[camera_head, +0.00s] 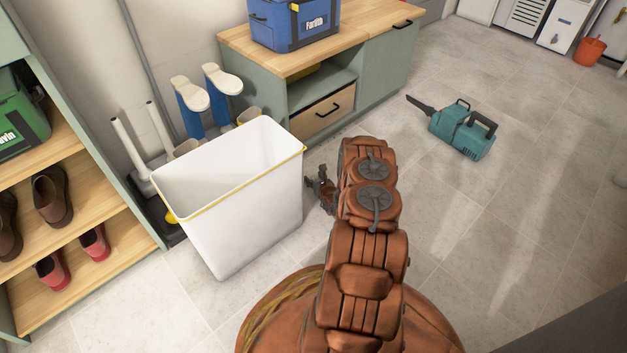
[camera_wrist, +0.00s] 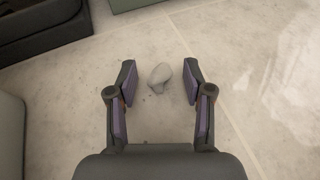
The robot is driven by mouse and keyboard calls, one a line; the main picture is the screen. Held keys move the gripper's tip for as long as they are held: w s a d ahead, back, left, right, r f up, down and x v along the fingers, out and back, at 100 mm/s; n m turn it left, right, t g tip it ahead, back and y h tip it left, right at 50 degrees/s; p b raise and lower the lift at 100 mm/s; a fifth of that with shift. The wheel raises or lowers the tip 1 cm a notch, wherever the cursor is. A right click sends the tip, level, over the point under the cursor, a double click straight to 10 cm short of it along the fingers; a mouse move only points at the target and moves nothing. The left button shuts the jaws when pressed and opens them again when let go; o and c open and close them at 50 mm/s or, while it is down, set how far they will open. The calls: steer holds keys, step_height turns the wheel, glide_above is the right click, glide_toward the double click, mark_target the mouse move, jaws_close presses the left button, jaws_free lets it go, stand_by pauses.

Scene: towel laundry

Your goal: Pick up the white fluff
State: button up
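The white fluff (camera_wrist: 160,77) is a small pale greyish-white clump on the tiled floor in the wrist view. I cannot tell how high the fingers are above the floor. In the head view, my gripper (camera_head: 322,190) shows beside my arm, just right of the white bin, and its fingers are mostly hidden. The fluff cannot be made out in the head view.
A tall white bin (camera_head: 243,220) stands left of my gripper. A green cabinet (camera_head: 385,72) with an open shelf and drawer is behind. A teal vacuum-like machine (camera_head: 462,130) stands on the floor to the right. Shoe shelves (camera_head: 120,243) are at the left.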

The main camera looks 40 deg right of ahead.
steer(key=c, duration=0.7)
steer(key=shift+r, duration=0.15)
